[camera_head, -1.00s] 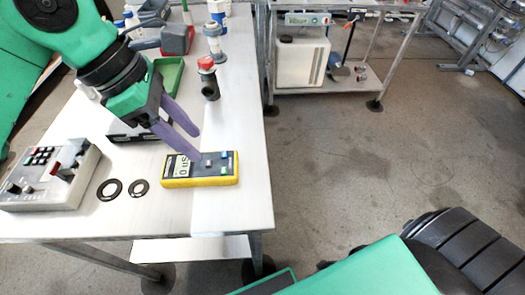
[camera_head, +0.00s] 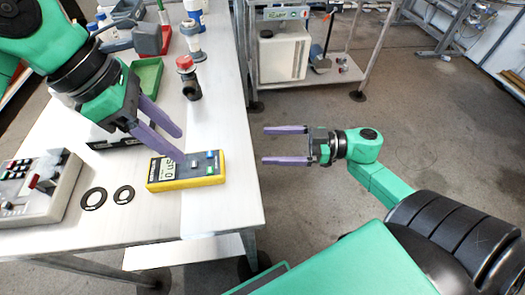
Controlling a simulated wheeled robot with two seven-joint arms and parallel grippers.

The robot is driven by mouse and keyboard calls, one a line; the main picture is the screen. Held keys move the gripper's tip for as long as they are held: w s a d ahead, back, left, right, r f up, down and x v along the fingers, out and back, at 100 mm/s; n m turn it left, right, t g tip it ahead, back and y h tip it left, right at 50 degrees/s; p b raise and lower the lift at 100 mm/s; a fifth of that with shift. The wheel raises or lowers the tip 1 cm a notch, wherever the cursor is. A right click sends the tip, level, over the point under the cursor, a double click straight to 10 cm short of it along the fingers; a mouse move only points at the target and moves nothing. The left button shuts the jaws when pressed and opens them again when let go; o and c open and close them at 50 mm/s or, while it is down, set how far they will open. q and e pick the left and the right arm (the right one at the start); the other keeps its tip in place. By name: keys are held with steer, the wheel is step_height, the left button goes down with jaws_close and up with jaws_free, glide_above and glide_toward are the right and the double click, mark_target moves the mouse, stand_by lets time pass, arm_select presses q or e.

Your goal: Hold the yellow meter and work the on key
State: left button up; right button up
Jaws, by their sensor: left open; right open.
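The yellow meter (camera_head: 186,182) lies flat on the white table near its right edge. It has a dark face with a display at its left and small blue, green and grey keys. My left gripper (camera_head: 180,145) is open, with its purple fingers pointing down toward the meter's display side. The lower fingertip is at or just above the meter's upper edge; I cannot tell whether it touches. My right gripper (camera_head: 264,146) is open and empty, to the right of the table edge, its fingers pointing left toward the table.
A grey control box (camera_head: 38,190) stands at the left, with two black rings (camera_head: 93,198) beside it. A valve with a red cap (camera_head: 188,77) and a green tray (camera_head: 147,76) are farther back. A metal cart with a white container (camera_head: 283,57) stands beyond. The table front is clear.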

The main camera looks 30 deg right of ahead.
mark_target(194, 169)
steer(key=s+a+r+n+g, duration=0.3)
steer(key=s+a+r+g, duration=0.1)
steer(key=a, duration=0.2)
steer(key=x, duration=1.4)
steer(key=shift+w+r, duration=0.3)
steer(key=shift+r, duration=0.05)
steer(key=c, duration=1.3)
arm_select(q)
jaws_close()
